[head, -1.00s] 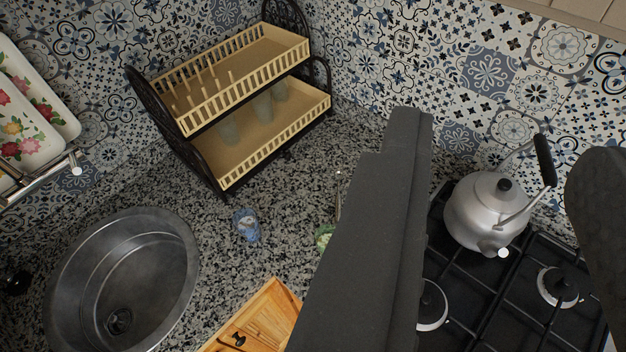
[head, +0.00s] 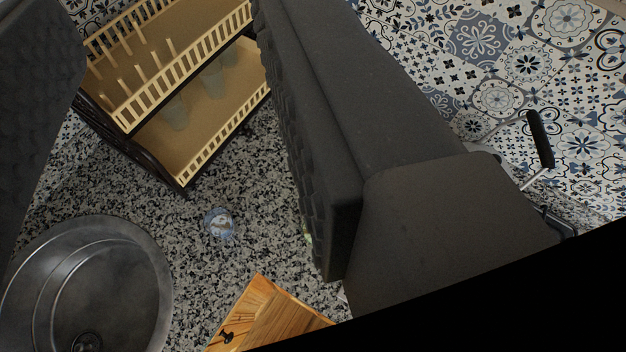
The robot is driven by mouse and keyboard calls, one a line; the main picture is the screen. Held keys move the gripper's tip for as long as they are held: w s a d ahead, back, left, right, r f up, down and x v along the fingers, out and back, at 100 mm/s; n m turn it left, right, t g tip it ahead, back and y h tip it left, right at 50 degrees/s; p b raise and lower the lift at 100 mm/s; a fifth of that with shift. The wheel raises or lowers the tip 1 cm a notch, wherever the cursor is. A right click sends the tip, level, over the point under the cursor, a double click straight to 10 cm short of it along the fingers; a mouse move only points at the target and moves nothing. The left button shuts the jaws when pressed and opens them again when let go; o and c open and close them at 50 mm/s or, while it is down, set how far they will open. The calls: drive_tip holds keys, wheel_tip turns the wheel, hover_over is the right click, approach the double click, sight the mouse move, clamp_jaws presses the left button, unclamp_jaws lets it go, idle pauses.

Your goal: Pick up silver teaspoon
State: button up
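I cannot make out the silver teaspoon now; my own dark gripper part covers much of the counter's right side. One second ago a thin, shiny upright sliver showed there beside a small green item, too small to identify surely. My gripper (head: 175,135) shows as two dark, ridged finger parts, one at the left edge and one large in the middle. They are wide apart, with the rack and counter showing between them and nothing held.
A two-tier dish rack (head: 200,120) stands at the back. A round metal sink (head: 150,275) is at lower left. A small bluish glass item (head: 219,223) stands on the speckled counter (head: 265,170). A wooden piece (head: 270,320) is at the bottom. The kettle's handle (head: 540,140) shows at right.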

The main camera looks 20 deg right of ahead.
drive_tip(key=w+d+f+g+b, duration=0.1)
drive_tip(key=w+d+f+g, duration=0.2)
drive_tip(key=f, duration=1.6)
drive_tip(key=w+d+f+g+b, duration=0.2)
drive_tip(key=w+f, duration=0.7)
drive_tip(key=f, duration=1.1)
drive_tip(key=w+d+f+m+g+b, duration=0.1)
drive_tip(key=w+d+f+g, duration=0.5)
drive_tip(key=f, duration=1.4)
drive_tip(key=shift+w+d+f+b, duration=0.15)
drive_tip(key=shift+w+d+b, duration=0.3)
drive_tip(key=shift+d, duration=0.35)
drive_tip(key=shift+c, duration=0.3)
clamp_jaws()
